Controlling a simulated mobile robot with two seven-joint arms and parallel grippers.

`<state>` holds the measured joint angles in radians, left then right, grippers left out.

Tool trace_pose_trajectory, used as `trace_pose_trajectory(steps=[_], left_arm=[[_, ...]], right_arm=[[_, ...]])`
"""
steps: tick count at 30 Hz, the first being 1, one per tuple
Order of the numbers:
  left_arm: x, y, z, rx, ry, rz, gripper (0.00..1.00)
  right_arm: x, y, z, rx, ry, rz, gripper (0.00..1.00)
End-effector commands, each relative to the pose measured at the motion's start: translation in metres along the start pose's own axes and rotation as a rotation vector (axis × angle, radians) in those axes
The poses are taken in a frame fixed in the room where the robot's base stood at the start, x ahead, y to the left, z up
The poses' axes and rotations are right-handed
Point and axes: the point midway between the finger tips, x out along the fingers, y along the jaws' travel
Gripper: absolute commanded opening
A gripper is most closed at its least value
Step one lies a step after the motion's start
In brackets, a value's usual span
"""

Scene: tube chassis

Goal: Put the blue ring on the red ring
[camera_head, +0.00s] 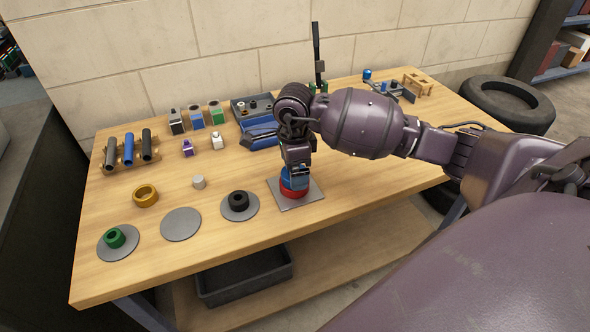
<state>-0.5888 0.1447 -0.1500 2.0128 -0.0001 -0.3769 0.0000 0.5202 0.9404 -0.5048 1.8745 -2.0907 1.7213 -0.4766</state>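The red ring (294,192) sits on a square grey plate (312,193) near the table's front edge. The blue ring (293,182) is directly above the red ring, and the two look stacked or almost touching. My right gripper (296,171) reaches down from above at the blue ring. Its fingers are small and partly hidden, so I cannot tell whether they grip the ring or are open around it. My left gripper is not in view.
A black ring (238,201) and a green ring (115,238) sit on round grey discs to the left. An empty disc (181,224) lies between them. A yellow ring (146,195) and a small grey cylinder (198,182) stand behind. Tubes, bottles and a tray (251,107) fill the back.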

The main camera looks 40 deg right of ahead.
Motion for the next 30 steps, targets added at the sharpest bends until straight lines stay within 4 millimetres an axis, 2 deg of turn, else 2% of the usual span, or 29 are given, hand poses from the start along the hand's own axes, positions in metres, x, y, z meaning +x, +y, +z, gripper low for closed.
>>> trace_pose_trajectory(steps=[1,9,15,21,30], left_arm=[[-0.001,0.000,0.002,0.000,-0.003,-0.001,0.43],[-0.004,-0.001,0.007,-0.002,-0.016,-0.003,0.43],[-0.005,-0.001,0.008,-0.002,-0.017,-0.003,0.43],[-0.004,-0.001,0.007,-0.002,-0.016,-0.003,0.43],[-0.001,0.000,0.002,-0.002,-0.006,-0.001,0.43]], right_arm=[[-0.012,-0.002,-0.001,0.000,0.001,-0.008,0.94],[-0.065,-0.001,0.000,-0.002,0.002,-0.007,0.94],[-0.095,-0.001,0.000,-0.001,0.002,-0.004,0.94],[-0.110,0.000,0.000,0.000,0.001,-0.002,0.94],[-0.113,0.000,0.000,0.000,0.001,-0.002,0.94]])
